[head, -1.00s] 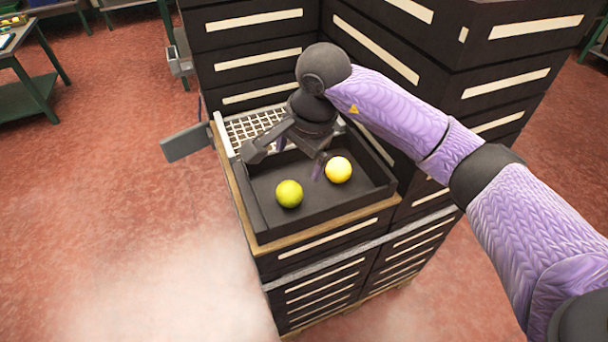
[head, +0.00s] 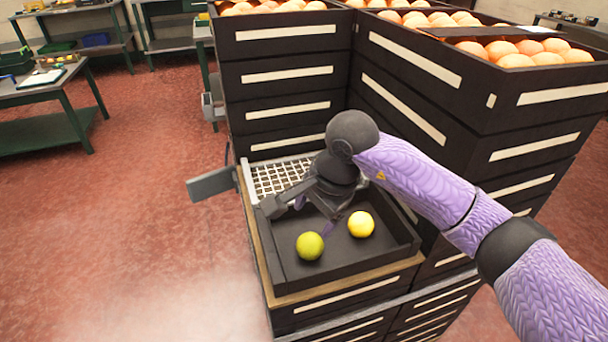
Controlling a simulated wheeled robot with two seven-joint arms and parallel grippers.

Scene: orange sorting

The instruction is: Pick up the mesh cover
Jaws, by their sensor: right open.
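The mesh cover (head: 278,178) is a pale grid at the back left of the open black tray (head: 285,269). Its right part is hidden behind my right gripper. My right gripper (head: 300,216) is open, above the tray near the front edge of the mesh. Whether a finger touches the mesh I cannot tell. A green fruit (head: 310,246) and a yellow fruit (head: 361,224) lie in the tray, in front of and to the right of the gripper. My left gripper is not in view.
Tall stacks of black crates (head: 285,75) full of oranges (head: 515,52) stand behind and right of the tray. A flat grey panel (head: 212,184) sticks out at the tray's left. Green work tables (head: 50,92) stand at the back left. The red floor at left is clear.

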